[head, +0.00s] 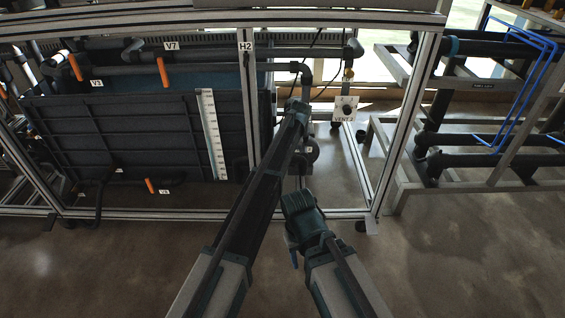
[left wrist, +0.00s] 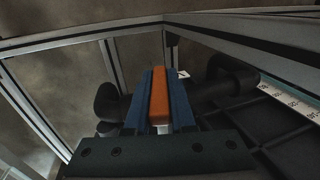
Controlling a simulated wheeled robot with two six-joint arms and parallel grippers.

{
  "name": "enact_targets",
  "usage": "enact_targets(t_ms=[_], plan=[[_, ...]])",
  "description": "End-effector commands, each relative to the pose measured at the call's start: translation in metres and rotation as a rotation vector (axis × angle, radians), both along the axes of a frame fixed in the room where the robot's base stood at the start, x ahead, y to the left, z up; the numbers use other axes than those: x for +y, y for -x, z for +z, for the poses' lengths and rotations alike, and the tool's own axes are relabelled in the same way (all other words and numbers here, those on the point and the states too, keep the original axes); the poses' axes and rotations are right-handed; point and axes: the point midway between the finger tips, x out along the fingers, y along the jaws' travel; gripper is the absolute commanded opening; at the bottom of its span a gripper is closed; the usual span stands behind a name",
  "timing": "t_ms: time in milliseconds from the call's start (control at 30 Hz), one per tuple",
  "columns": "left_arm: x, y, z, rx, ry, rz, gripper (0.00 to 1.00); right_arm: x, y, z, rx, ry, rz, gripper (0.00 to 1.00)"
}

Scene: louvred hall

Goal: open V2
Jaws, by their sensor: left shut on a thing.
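In the left wrist view, my left gripper (left wrist: 158,76) has its two blue fingers shut on an orange valve handle (left wrist: 160,100). The handle lies lengthwise between the fingers, in front of a dark pipe (left wrist: 222,84). A small white tag (left wrist: 183,74) beside it is too small to read. In the head view, my left arm reaches to the frame near the H2 post and hides the held handle and the fingers. No V2 label is readable. My right arm is folded low at the centre, and its gripper (head: 294,258) is mostly hidden; its jaws cannot be made out.
Other orange handles show by the V3 label (head: 97,84), under the V7 label (head: 171,46) and low on the tank (head: 150,186). A dark tank (head: 130,130) with a white scale (head: 212,135) fills the left. A VENT 2 panel (head: 344,108) hangs right. The front floor is clear.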

Motion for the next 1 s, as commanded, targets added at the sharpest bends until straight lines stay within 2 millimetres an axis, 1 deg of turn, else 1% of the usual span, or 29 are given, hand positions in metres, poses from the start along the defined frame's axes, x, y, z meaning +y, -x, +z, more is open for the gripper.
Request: enact_targets(t_ms=[100, 133, 200, 300, 567, 733, 867, 1000], plan=[[0.0, 0.0, 0.0, 0.0, 0.002, 0.0, 0.0, 0.0, 0.0, 0.0, 0.0, 0.0, 0.0, 0.5], [0.0, 0.0, 0.0, 0.0, 0.002, 0.0, 0.24, 0.0, 0.0, 0.0, 0.0, 0.0, 0.0, 0.5], [0.0, 0.0, 0.0, 0.0, 0.002, 0.0, 0.37, 0.0, 0.0, 0.0, 0.0, 0.0, 0.0, 0.5], [0.0, 0.0, 0.0, 0.0, 0.002, 0.0, 0.53, 0.0, 0.0, 0.0, 0.0, 0.0, 0.0, 0.5], [0.0, 0.0, 0.0, 0.0, 0.002, 0.0, 0.53, 0.0, 0.0, 0.0, 0.0, 0.0, 0.0, 0.5], [-0.001, 0.0, 0.005, 0.0, 0.002, 0.0, 0.53, 0.0, 0.0, 0.005, 0.0, 0.0, 0.0, 0.5], [-0.003, 0.0, 0.014, 0.0, 0.002, 0.0, 0.53, 0.0, 0.0, 0.014, 0.001, 0.0, 0.0, 0.5], [-0.006, 0.0, 0.03, 0.0, 0.003, 0.001, 0.53, 0.0, 0.0, 0.03, 0.002, 0.001, 0.0, 0.5]])
